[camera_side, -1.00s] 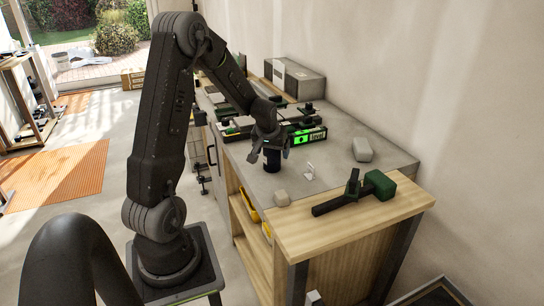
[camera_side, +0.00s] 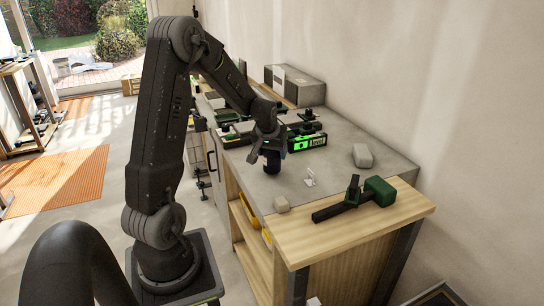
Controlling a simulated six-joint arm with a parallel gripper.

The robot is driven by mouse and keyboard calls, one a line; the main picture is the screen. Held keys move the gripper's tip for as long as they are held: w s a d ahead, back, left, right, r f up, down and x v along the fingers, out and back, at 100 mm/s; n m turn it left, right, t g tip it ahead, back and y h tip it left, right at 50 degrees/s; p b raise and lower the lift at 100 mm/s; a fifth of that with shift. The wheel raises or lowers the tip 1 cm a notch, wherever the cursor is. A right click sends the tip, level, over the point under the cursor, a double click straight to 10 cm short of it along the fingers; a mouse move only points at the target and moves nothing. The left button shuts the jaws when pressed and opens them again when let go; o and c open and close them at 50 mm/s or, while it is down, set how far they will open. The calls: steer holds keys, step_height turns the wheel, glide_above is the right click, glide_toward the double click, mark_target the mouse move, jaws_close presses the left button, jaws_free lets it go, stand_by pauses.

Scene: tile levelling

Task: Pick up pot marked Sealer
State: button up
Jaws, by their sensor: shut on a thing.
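A small dark pot (camera_side: 271,163) is at the left part of the grey worktop, beneath my gripper (camera_side: 268,152). My gripper points down and is shut on the dark pot at its upper part. Any marking on the pot is too small to read. I cannot tell whether its base touches the worktop or is slightly above it.
A green-lit level (camera_side: 311,141) lies just behind the pot, with tiles and dark clamps beyond. Bare worktop lies to the right.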

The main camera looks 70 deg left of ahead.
steer(key=r, duration=0.2)
steer(key=s+r, duration=0.1)
steer(key=shift+a, duration=0.3)
steer(key=s+a+r, duration=0.3)
steer(key=s+r, duration=0.3)
steer(key=s, duration=0.4)
steer(key=shift+a, duration=0.35)
steer(key=shift+w+r, duration=0.1)
